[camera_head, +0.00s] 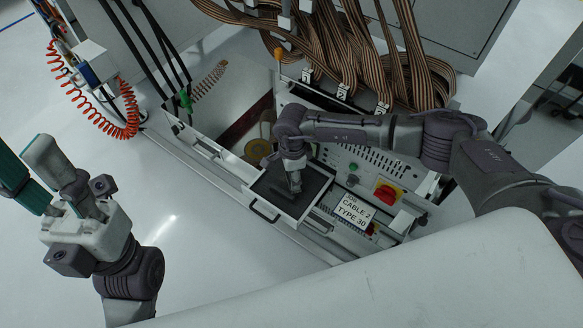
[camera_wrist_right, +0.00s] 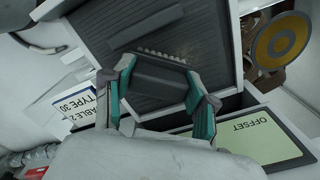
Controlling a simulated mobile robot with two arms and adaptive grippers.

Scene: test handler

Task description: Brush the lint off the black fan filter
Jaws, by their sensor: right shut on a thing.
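The black fan filter (camera_head: 313,181) lies in a pale frame on the pulled-out drawer in the head view. Its ribbed dark face (camera_wrist_right: 207,40) fills the upper middle of the right wrist view. My right gripper (camera_head: 295,188) is over the filter. In the right wrist view its fingers (camera_wrist_right: 158,80) are closed on the sides of a dark brush (camera_wrist_right: 158,76), whose pale bristles point toward the filter. I cannot tell whether the bristles touch it. No lint stands out clearly. My left gripper (camera_head: 22,165) is at the far left, fingers apart and empty.
A dark bar (camera_wrist_right: 146,26) lies across the filter. A drawer handle (camera_head: 263,212) sticks out in front. A "CABLE 2 TYPE 30" label (camera_head: 354,212) and a red-yellow switch (camera_head: 387,194) are to the right. Ribbon cables (camera_head: 345,45) hang behind. Floor at left is clear.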

